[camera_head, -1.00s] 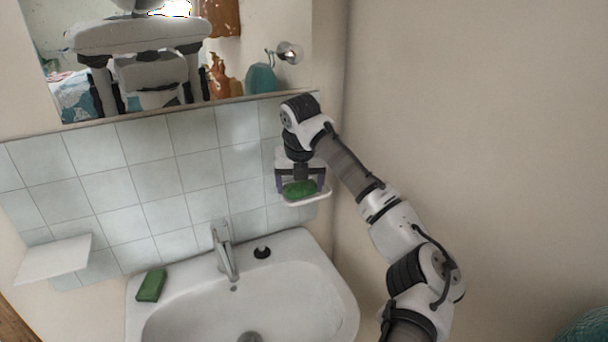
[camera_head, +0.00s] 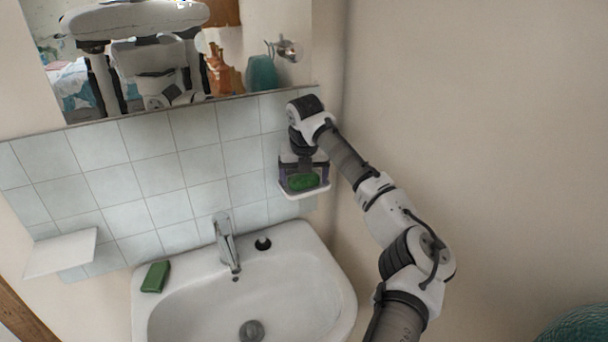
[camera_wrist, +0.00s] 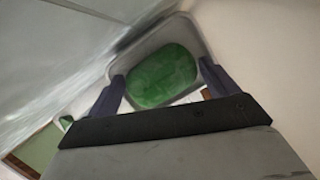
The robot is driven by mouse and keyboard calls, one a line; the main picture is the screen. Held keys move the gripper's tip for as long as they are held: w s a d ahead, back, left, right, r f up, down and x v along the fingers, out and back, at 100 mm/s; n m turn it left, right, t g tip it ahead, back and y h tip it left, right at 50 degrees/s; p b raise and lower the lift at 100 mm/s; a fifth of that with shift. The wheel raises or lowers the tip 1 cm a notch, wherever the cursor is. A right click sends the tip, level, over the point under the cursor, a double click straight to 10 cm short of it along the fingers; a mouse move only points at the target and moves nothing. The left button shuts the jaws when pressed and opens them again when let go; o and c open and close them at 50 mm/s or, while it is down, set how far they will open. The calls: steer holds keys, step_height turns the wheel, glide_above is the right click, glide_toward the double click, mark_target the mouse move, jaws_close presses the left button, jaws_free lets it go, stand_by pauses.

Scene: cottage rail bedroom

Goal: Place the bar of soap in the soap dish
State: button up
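A rounded green bar of soap (camera_head: 303,182) is at the small white soap dish (camera_head: 308,194) on the tiled wall, right of the tap. In the wrist view the soap (camera_wrist: 162,76) lies within the outline of the pale dish (camera_wrist: 150,42). My gripper (camera_head: 304,180) is at the dish, its dark fingers on either side of the soap. In the wrist view my gripper (camera_wrist: 162,78) looks open, with narrow gaps between the fingers and the soap. Whether the soap's underside touches the dish is hidden.
A white sink (camera_head: 185,317) with a tap (camera_head: 226,243) stands below. A green rectangular block (camera_head: 155,277) and a black plug (camera_head: 263,243) lie on its rim. A white shelf (camera_head: 60,253) is at left, a mirror (camera_head: 150,60) above. The right wall is bare.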

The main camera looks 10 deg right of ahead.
steer(key=shift+r+b, duration=0.3)
steer(key=shift+b, duration=0.1)
steer(key=s+a+r+b, duration=0.1)
steer(key=s+b, duration=0.3)
steer(key=s, duration=0.8)
steer(key=shift+a, duration=0.7)
